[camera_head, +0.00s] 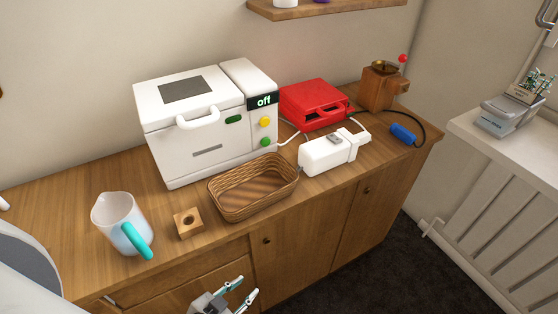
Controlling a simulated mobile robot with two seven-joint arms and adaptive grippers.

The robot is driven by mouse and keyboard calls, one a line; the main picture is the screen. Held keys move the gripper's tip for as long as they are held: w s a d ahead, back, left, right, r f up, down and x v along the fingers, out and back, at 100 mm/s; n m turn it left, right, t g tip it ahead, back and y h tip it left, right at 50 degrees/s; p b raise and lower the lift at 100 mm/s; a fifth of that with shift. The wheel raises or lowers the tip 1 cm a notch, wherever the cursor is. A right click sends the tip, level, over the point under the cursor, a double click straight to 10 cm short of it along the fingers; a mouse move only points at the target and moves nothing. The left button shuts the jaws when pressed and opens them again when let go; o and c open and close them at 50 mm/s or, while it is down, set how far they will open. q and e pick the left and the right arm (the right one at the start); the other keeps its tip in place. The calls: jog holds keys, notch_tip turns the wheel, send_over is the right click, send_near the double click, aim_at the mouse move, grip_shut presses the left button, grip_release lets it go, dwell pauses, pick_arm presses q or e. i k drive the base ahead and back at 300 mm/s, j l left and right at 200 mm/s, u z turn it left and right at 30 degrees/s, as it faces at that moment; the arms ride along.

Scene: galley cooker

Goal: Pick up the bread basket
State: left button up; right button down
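The bread basket (232,208) is a brown woven tray-like basket near the front edge of the wooden counter. It stands in front of the white machine and looks empty. My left gripper (246,288) is at the bottom of the head view, in front of the cabinet and lower in the picture than the basket. Its two teal-and-white fingers are apart with nothing between them. It is clear of the basket. My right gripper is not in view.
A white jug (115,220) with a teal handle and a small wooden block (188,222) are left of the basket. A white machine (190,120) reading "off" stands behind it. A white appliance (325,155) is close on the right, with a red appliance (313,103) behind.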

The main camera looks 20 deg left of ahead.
aim_at(239, 193)
jog(key=u, duration=0.75)
jog(key=k+l+u, duration=0.1)
jog(key=l+u, duration=0.3)
jog(key=l, duration=0.2)
